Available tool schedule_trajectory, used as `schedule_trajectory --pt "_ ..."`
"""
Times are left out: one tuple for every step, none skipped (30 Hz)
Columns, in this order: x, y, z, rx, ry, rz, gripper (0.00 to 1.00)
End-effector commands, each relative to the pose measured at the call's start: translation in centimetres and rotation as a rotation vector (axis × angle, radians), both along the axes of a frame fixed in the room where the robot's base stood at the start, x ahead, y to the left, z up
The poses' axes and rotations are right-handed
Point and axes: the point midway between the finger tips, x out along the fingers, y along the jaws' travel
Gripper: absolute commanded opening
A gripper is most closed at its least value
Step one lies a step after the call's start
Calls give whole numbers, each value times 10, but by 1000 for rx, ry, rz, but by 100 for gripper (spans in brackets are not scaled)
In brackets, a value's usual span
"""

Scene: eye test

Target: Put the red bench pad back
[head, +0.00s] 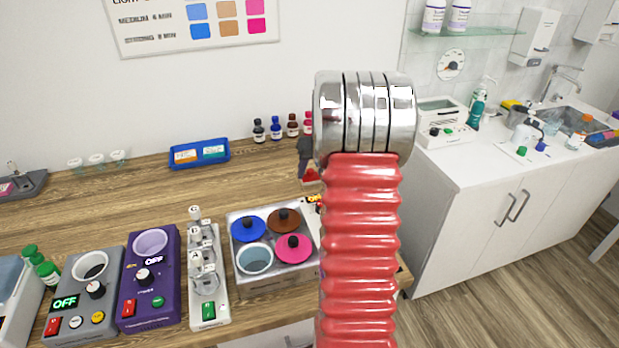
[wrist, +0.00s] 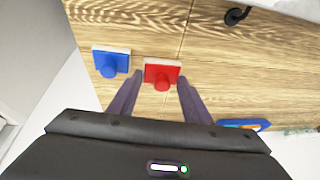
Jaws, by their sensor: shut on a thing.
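The red bench pad (wrist: 162,73) is a red block with a round knob and a pale edge, between the fingertips of my gripper (wrist: 161,79) in the wrist view. My gripper is shut on it. In the head view the pad (head: 311,175) shows in part as a red patch just below my dark gripper (head: 306,150), left of my red ribbed arm, which hides part of the scene. A similar blue pad (wrist: 110,61) is left of the red one in the wrist view, over the wooden bench. I cannot tell whether the red pad touches the bench.
The wooden bench (head: 130,205) has free room at its middle left. A blue tray (head: 200,154) and small dark bottles (head: 275,128) stand at the back. A metal bath with coloured lids (head: 271,276), a purple device (head: 149,282) and a grey device (head: 84,298) line the front.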

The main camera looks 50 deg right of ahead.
Motion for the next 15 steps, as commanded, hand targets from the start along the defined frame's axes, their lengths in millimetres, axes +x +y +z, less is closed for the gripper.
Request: schedule_trajectory --pt "0 0 -8 3 2 0 9" --pt "0 0 -12 1 1 -1 9" --pt "0 0 -15 0 1 0 9" --pt "0 0 -17 0 1 0 9" --pt "0 0 -19 0 1 0 9" --pt "0 0 -19 0 0 0 9" --pt "0 0 -20 0 0 0 9" --pt "0 0 -20 -1 0 0 9" --pt "0 0 -19 -1 0 0 9" --pt "0 0 -19 -1 0 0 9" --pt "0 0 -19 -1 0 0 9" --pt "0 0 -19 -1 0 0 9" --pt "0 0 -19 -1 0 0 9" --pt "0 0 -20 -1 0 0 9" --pt "0 0 -21 0 0 0 9"
